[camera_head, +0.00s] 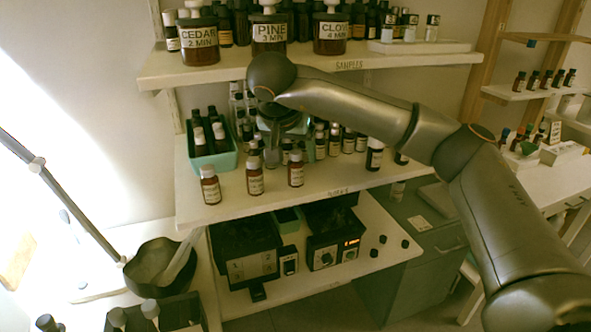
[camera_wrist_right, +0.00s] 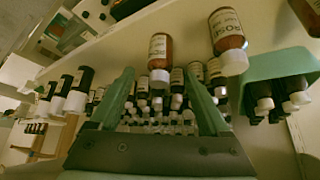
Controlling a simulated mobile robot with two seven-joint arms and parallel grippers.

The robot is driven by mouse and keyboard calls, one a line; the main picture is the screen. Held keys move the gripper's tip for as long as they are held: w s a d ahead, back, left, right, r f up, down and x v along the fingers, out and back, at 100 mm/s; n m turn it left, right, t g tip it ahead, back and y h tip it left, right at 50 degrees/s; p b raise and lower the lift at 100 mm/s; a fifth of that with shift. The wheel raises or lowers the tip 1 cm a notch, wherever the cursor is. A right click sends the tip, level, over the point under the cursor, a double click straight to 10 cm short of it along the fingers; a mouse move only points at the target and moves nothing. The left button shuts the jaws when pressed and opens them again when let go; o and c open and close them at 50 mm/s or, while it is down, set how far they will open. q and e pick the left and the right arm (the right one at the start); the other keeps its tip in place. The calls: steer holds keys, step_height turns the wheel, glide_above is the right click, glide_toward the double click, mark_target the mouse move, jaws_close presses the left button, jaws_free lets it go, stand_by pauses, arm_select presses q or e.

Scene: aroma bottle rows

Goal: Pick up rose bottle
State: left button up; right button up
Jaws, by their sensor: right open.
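Three amber bottles with white caps stand at the front of the middle shelf (camera_head: 330,182): a left one (camera_head: 210,186), a middle one (camera_head: 255,177) and a right one (camera_head: 296,168). In the upside-down right wrist view, the label of one amber bottle (camera_wrist_right: 228,28) seems to read ROSE. Another amber bottle (camera_wrist_right: 160,52) shows between the finger lines, its label blurred but similar. My right gripper (camera_wrist_right: 158,74) is open and empty, with its two green fingers apart. In the head view it is above and behind the front bottles, its fingertips partly hidden. My left gripper is out of view.
A teal tray (camera_head: 213,163) of dark bottles stands left of my gripper. Rows of small bottles (camera_head: 335,140) crowd behind. The upper shelf (camera_head: 210,68) with large labelled jars is close above my arm. The shelf's front right part is clear.

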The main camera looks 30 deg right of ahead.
mark_target(294, 160)
steer(key=x, duration=0.5)
steer(key=shift+s+a+f, duration=0.1)
steer(key=shift+s+f, duration=0.05)
steer(key=shift+c, duration=0.3)
jaws_close()
